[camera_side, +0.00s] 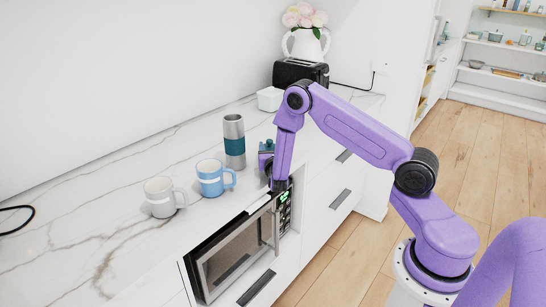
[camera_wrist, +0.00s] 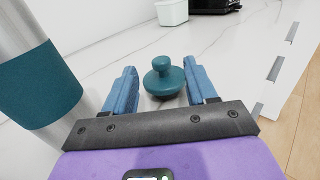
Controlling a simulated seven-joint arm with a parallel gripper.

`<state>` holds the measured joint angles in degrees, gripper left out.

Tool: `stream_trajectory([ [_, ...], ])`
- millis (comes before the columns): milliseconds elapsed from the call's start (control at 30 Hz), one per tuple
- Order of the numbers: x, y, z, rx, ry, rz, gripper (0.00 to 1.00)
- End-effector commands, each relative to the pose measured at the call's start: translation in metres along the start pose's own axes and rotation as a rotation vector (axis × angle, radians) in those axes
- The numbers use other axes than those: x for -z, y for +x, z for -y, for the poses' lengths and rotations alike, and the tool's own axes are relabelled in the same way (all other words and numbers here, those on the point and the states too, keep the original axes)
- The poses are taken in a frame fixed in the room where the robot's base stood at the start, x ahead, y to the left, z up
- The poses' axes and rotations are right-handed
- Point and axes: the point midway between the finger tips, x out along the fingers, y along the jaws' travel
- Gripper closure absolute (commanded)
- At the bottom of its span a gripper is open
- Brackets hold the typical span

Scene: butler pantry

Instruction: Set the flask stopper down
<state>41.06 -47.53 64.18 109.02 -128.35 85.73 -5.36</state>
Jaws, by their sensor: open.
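The teal flask stopper (camera_wrist: 163,80), a round disc with a knob on top, stands upright on the marble counter in the wrist view. My gripper (camera_wrist: 161,90) is open, with one blue finger on each side of the stopper and a visible gap to each. In the side view, the stopper (camera_side: 267,145) shows as a small teal shape just beyond my gripper, partly hidden by it. The steel flask (camera_side: 234,146) with a teal band stands to the left of my gripper, and it fills the left edge of the wrist view (camera_wrist: 38,85).
A blue mug (camera_side: 211,181) and a white mug (camera_side: 160,199) stand left of the flask. A white container (camera_side: 270,99), a black toaster (camera_side: 300,73) and a flower jug (camera_side: 306,46) stand behind. The microwave (camera_side: 235,257) sits below the counter edge.

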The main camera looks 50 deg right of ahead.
Motion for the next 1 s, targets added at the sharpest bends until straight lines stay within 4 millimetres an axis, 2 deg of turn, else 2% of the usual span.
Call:
stream_trajectory([
  [100,0.000,-0.025,-0.001,-0.004,-0.001,-0.002,0.43],
  [300,0.000,-0.053,-0.001,-0.002,0.000,-0.001,0.43],
  [633,-0.005,-0.066,0.000,0.011,0.011,0.001,0.43],
  [767,-0.026,-0.076,0.003,0.075,0.062,-0.008,0.43],
  [833,-0.043,-0.088,0.009,0.139,0.116,-0.026,0.43],
  [1000,-0.078,-0.134,0.030,0.316,0.295,-0.132,0.43],
])
